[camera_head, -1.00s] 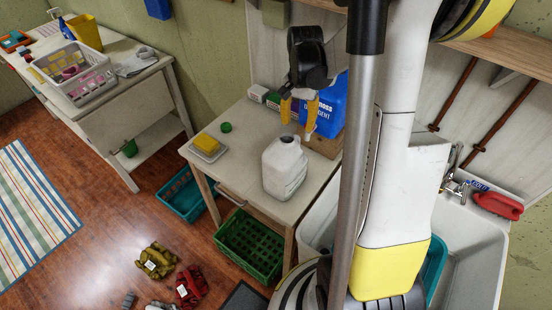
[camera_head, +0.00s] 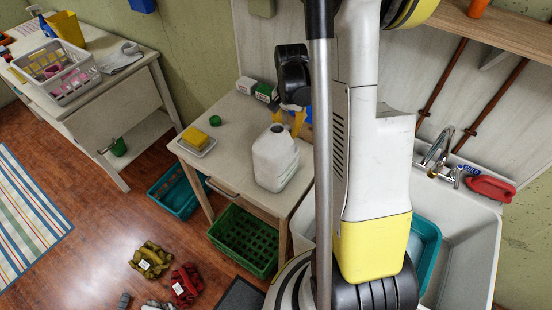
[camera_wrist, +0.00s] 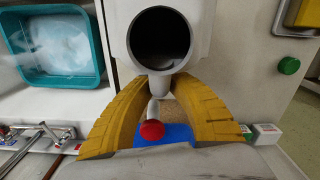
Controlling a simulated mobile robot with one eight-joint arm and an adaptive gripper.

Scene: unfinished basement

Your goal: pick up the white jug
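The white jug (camera_head: 275,160) stands upright on the small table (camera_head: 228,145) in the head view, its dark mouth open at the top. In the wrist view, the jug's mouth (camera_wrist: 160,38) is at the top centre, with a narrow white part, seemingly its handle, below it. My gripper (camera_head: 291,122) is just behind and slightly above the jug's top. Its yellow fingers (camera_wrist: 159,84) are apart in the wrist view, with their tips on either side of that narrow part. Whether they touch it cannot be told.
A blue detergent container (camera_head: 308,112) is mostly hidden behind my gripper. Small boxes (camera_head: 256,90), a green lid (camera_head: 215,120) and a sponge on a dish (camera_head: 196,140) share the table. The sink (camera_head: 465,240) is to the right; a green crate (camera_head: 243,240) is below.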

